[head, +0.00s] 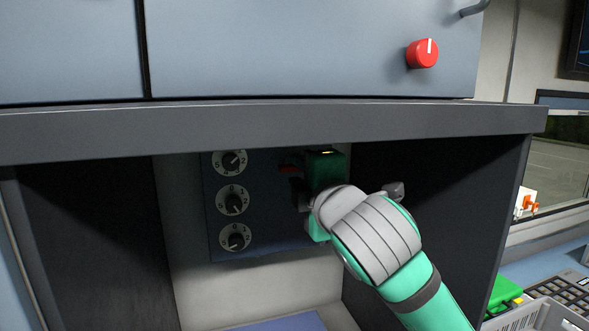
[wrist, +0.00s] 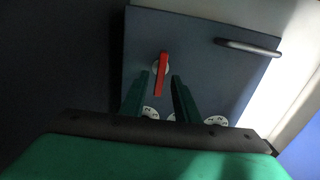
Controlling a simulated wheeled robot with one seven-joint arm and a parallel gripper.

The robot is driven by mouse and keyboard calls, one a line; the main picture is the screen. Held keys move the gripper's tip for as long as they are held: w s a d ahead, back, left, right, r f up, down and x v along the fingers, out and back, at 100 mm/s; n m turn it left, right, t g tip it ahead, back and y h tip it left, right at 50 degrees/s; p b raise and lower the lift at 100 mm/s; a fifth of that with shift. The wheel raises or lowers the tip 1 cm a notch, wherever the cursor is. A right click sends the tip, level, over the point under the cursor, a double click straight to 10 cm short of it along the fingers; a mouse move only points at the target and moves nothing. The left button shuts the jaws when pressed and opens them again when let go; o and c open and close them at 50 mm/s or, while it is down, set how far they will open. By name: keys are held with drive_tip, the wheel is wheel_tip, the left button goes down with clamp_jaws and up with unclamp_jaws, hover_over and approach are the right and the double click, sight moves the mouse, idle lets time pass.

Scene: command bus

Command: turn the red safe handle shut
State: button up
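The safe door (head: 262,245) is a dark blue panel inside the niche under the counter. Its red handle (wrist: 162,75) is a narrow bar on a pale round base, pointing along the line of my fingers in the wrist view. My gripper (wrist: 160,76) is open, with one green finger on each side of the handle. Small gaps show between the fingers and the bar; I cannot tell how deep the fingers reach.
Several white-faced dials (head: 234,201) line the safe's left side. A grey pull bar (wrist: 248,47) is on the door in the wrist view. Dark niche walls stand either side, and a counter edge (head: 270,130) hangs above. A red round knob (head: 422,53) is on the cabinet above.

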drive_tip(key=v, duration=0.7)
drive_tip(key=shift+s, duration=0.35)
drive_tip(key=shift+d, duration=0.1)
